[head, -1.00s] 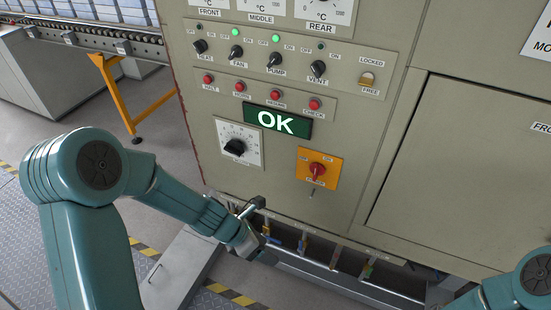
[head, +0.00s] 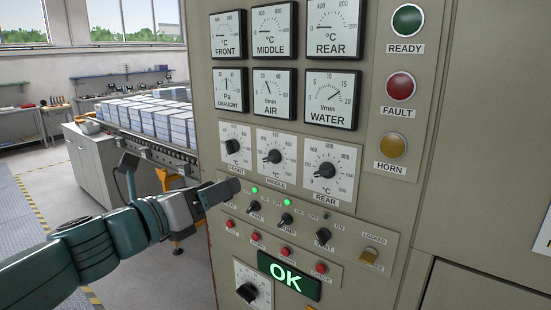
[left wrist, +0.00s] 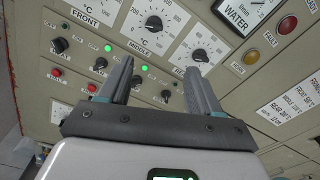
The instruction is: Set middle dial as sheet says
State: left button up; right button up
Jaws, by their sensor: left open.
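The middle dial (head: 273,156) is a black knob on a white scale plate, between the front dial (head: 232,146) and the rear dial (head: 326,170). Its pointer setting is too small to read surely. In the left wrist view the middle dial (left wrist: 153,23) lies ahead of the fingertips, with a gap. My left gripper (head: 228,190) is below and left of the middle dial, near the panel. In the left wrist view my left gripper (left wrist: 160,64) is open and empty. A sheet (left wrist: 291,97) lists front, middle and rear temperatures; its numbers are blurred. My right gripper is out of view.
Below the dials are a row of black switches (head: 286,220), red buttons (head: 286,251) and a green OK display (head: 289,277). Gauges (head: 274,31) sit above. A conveyor with stacked blocks (head: 165,118) stands at the left behind my arm.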

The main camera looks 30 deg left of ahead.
aim_at(268, 160)
pick_arm(q)
jog(key=w+p, duration=0.1)
jog(key=w, duration=1.4)
jog(key=shift+w+d+r, duration=0.1)
jog(key=shift+w+r, duration=0.05)
jog(key=shift+w, duration=0.2)
jog(key=shift+a, duration=0.3)
jog(key=shift+d, duration=0.25)
jog(key=c, duration=1)
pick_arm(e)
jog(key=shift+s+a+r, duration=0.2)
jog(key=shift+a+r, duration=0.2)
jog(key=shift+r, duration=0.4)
